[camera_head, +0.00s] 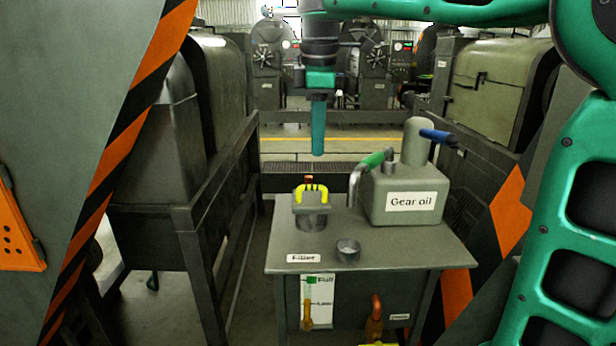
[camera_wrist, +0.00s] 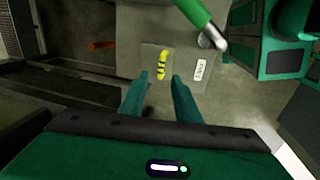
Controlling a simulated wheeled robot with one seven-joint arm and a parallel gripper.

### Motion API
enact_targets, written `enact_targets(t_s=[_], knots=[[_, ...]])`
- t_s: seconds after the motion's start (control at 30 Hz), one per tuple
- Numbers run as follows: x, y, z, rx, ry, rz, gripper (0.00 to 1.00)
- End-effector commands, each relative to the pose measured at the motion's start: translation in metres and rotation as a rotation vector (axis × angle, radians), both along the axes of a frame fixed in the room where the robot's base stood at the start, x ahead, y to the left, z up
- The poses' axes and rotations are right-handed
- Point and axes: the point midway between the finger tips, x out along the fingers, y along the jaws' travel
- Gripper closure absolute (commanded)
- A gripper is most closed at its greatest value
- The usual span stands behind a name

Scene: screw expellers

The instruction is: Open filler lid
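The filler lid (camera_head: 311,208) is a grey flat cover on a short round neck on the grey tank top, and looks shut. It carries a yellow-and-black striped handle (camera_head: 314,190). The handle shows in the wrist view (camera_wrist: 162,64) just beyond the fingertips. A white "Filler" label (camera_head: 303,258) is in front of the neck. My gripper (camera_head: 318,153) points down above the lid, slightly to the right of the handle in the head view, with a clear gap. In the wrist view (camera_wrist: 160,88) its two teal fingers are apart with nothing between them.
A small open cup (camera_head: 348,250) is at the front. The tank top's front right is clear. Dark machine frames flank both sides.

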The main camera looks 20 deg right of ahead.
Motion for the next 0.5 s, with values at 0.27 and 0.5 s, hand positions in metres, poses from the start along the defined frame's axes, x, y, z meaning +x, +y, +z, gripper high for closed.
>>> enact_targets(t_s=[0.27, 0.5], knots=[[0.003, 0.007, -0.028, 0.002, 0.002, 0.014, 0.71], [0.011, 0.007, -0.071, 0.002, 0.004, 0.016, 0.71]])
